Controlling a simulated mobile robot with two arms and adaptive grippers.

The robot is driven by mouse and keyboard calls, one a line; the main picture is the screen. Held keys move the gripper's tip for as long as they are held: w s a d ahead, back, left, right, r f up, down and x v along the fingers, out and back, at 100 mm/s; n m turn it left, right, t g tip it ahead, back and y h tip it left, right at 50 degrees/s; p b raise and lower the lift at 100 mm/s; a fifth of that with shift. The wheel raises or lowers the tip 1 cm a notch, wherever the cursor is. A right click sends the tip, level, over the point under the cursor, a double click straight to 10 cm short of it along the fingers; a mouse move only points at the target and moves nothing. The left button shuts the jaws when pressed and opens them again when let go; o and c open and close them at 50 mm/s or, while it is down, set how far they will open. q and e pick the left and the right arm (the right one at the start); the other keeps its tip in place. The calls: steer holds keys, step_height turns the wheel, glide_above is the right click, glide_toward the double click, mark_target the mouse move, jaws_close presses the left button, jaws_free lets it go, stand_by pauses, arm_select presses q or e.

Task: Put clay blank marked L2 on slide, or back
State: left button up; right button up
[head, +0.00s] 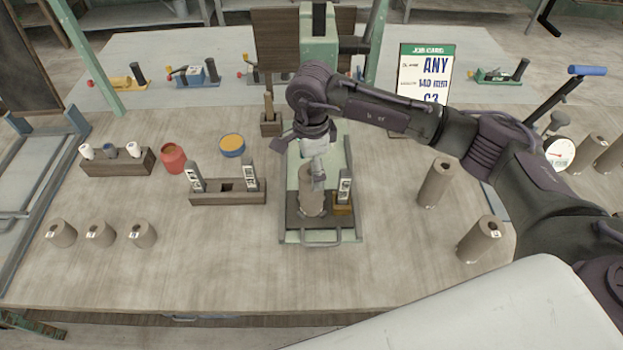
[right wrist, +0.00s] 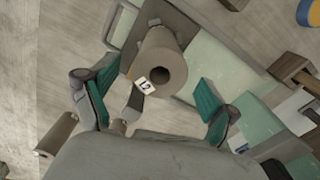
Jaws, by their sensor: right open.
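The clay blank marked L2 (right wrist: 158,66) is a grey-brown cylinder with a centre hole and a white label. In the head view this blank (head: 311,193) stands upright on the dark plate of the green slide (head: 293,180). My right gripper (head: 315,165) is over the blank, coming from above. In the right wrist view the right gripper (right wrist: 155,108) has its teal-padded fingers spread wide, with the blank between and beyond them; I see no grip on it. The gripper partly hides the blank's top in the head view. My left gripper is not in view.
A small wooden block with a labelled upright (head: 344,190) stands right beside the blank. Two blanks (head: 435,184) (head: 480,240) stand to the right, several (head: 100,233) at left. A wooden rack (head: 228,196), red jar (head: 173,158) and job card (head: 424,68) are near.

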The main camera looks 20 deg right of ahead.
step_height(320, 180, up, 6)
steer(key=shift+r+b, duration=0.25)
steer(key=shift+b, duration=0.85)
steer(key=shift+r, duration=0.8)
steer(key=shift+f, duration=0.1)
